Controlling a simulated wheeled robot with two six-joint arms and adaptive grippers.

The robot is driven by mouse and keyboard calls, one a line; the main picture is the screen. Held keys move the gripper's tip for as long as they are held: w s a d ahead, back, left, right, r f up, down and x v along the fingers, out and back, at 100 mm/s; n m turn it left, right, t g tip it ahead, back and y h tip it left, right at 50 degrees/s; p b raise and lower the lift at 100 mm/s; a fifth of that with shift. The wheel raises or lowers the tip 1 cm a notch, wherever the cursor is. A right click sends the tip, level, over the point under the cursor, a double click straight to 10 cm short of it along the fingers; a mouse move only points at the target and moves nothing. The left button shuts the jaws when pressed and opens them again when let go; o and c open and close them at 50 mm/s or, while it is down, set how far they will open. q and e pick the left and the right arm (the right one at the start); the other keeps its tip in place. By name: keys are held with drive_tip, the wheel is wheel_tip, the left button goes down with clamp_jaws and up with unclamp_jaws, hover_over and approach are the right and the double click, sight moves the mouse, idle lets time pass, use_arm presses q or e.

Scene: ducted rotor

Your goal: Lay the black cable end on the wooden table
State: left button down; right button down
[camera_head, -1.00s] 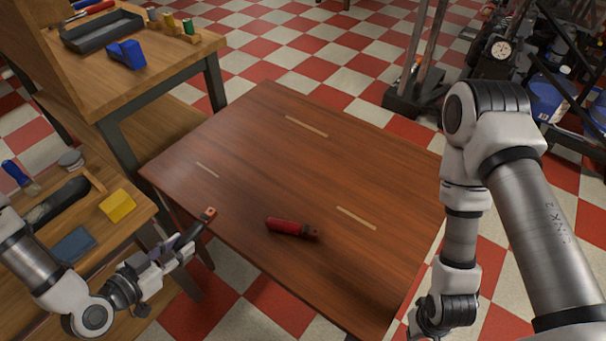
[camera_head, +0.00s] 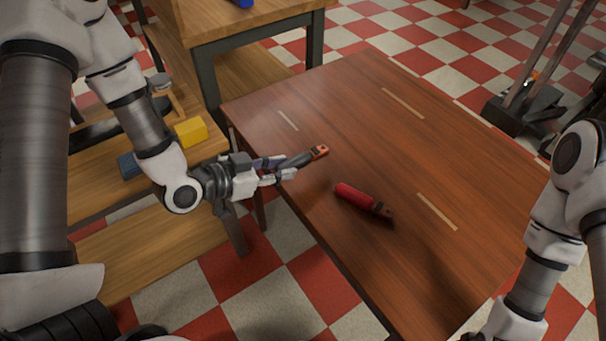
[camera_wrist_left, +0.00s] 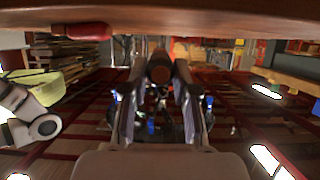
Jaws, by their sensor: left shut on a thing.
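The black cable end (camera_head: 298,160), a dark cylinder with an orange-red tip, is gripped in my left gripper (camera_head: 283,169). It reaches in over the left edge of the wooden table (camera_head: 400,290). In the left wrist view the cable end (camera_wrist_left: 159,68) sits between the two fingers (camera_wrist_left: 160,92), pointing away, with its rear part hard to make out. The table (camera_wrist_left: 200,20) fills the top of that view, and the cable end looks apart from it. My right arm shows at the lower right of the head view, but its gripper is out of frame.
A red cable end (camera_head: 357,196) with a dark tip lies on the table, right of the held one. Pale strips (camera_head: 437,211) mark the tabletop. A wooden bench with a yellow block (camera_head: 191,131) and a blue block (camera_head: 129,166) stands left. The table's right side is clear.

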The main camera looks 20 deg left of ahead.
sight(302, 173)
use_arm(q)
drive_tip(key=w+d, duration=0.2)
drive_tip(key=w, duration=0.1)
drive_tip(key=w+d, duration=0.1)
drive_tip(key=w, duration=0.1)
drive_tip(key=shift+w+d+f, duration=0.1)
drive_tip(key=shift+d+f, duration=0.05)
wheel_tip(302, 173, down, 4)
drive_tip(key=shift+w+r+b, duration=0.1)
drive_tip(key=shift+r+b, duration=0.1)
drive_tip(key=shift+b, duration=0.15)
drive_tip(key=c, duration=0.9)
unclamp_jaws()
drive_tip(key=shift+r, duration=0.1)
